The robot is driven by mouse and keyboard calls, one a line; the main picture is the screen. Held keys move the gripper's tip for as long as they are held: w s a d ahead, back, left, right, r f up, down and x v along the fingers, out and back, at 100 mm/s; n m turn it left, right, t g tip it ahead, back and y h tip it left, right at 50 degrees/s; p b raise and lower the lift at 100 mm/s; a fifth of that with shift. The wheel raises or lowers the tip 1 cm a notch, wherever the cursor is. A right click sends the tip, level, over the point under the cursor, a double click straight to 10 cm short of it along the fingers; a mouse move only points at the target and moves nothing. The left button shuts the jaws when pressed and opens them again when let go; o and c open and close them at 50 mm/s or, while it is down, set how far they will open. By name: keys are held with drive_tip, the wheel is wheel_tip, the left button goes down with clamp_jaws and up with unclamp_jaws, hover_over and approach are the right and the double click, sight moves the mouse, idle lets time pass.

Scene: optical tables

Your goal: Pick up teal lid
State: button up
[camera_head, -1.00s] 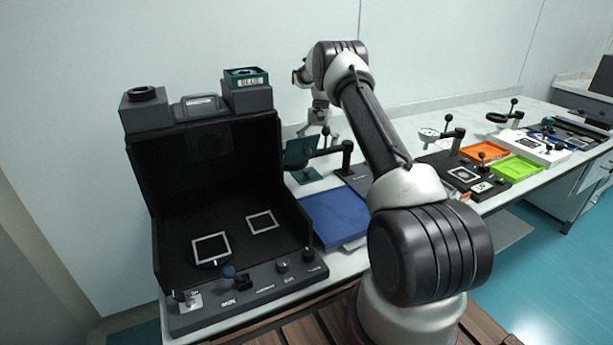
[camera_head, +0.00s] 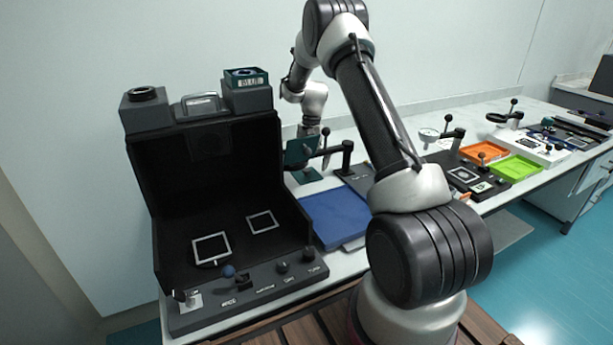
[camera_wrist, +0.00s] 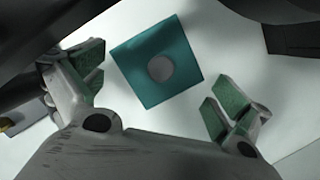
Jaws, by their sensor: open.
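A teal square piece (camera_wrist: 140,83), which I take to be the teal lid, lies below my gripper (camera_wrist: 157,84) in the wrist view, turned at an angle on a pale surface. A round grey spot shows at its middle. My gripper is open, with one green-padded finger on each side of the piece and nothing held. I cannot tell the height left between the fingertips and the piece. In the head view, teal parts (camera_head: 298,152) show at the back of the table, partly hidden behind my gripper and a black lever arm.
A large black open case (camera_head: 200,180) stands at the left, with a teal-topped box (camera_head: 246,77) on it. A blue slab (camera_head: 335,217) lies in front. A black lever stand (camera_head: 346,157) is close beside my gripper. Orange (camera_head: 484,151) and green trays (camera_head: 515,168) lie right.

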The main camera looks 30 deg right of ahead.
drive_tip(key=shift+s+a+f, duration=0.15)
drive_tip(key=shift+s+f, duration=0.1)
drive_tip(key=shift+f, duration=0.35)
drive_tip(key=c, duration=1.6)
drive_tip(key=shift+s+a, duration=0.1)
drive_tip(key=shift+c, duration=1.4)
